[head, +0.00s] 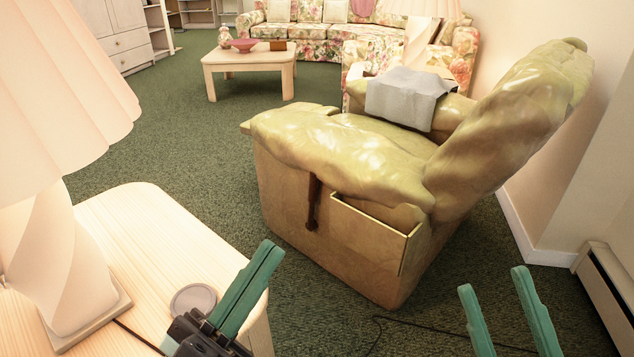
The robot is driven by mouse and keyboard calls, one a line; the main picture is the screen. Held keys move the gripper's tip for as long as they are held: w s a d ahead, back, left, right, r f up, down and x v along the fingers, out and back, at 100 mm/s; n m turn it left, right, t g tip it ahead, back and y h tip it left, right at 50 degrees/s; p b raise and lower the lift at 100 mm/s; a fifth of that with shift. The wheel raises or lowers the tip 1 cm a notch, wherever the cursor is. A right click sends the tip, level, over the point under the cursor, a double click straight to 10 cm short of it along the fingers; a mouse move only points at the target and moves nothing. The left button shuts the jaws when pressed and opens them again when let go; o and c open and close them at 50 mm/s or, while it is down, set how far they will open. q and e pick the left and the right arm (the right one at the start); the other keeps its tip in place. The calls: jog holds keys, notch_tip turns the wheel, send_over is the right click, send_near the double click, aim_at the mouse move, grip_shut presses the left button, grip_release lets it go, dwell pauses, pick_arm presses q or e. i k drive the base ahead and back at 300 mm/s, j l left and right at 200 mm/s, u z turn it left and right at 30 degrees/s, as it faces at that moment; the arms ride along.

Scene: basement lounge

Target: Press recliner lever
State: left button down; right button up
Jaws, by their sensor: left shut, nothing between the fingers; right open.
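The yellow-green recliner (350,155) stands in the middle of the head view with its side toward me and its back to the right. Its dark brown lever (313,203) hangs down on the wooden side panel. My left gripper (270,250) is shut and empty, over the near side table's right edge, below and left of the lever and apart from it. My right gripper (493,279) is open and empty at the bottom right, right of the recliner's base and well away from the lever.
The near wooden side table (135,215) holds a lamp (60,265) and a grey disc (193,301). A dark cord (375,335) lies on the green carpet. A baseboard heater (608,290) runs along the right wall. A coffee table (250,65) and floral sofa (300,33) stand behind.

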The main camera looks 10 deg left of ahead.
aim_at(312, 224)
jog(key=i+l+u, duration=0.1)
jog(key=i+l, duration=0.15)
jog(key=i, duration=0.25)
jog(key=i+l+u, duration=0.1)
jog(key=i+l, duration=0.25)
jog(key=i+l+u, duration=0.1)
jog(key=i+l, duration=0.25)
jog(key=i, duration=0.25)
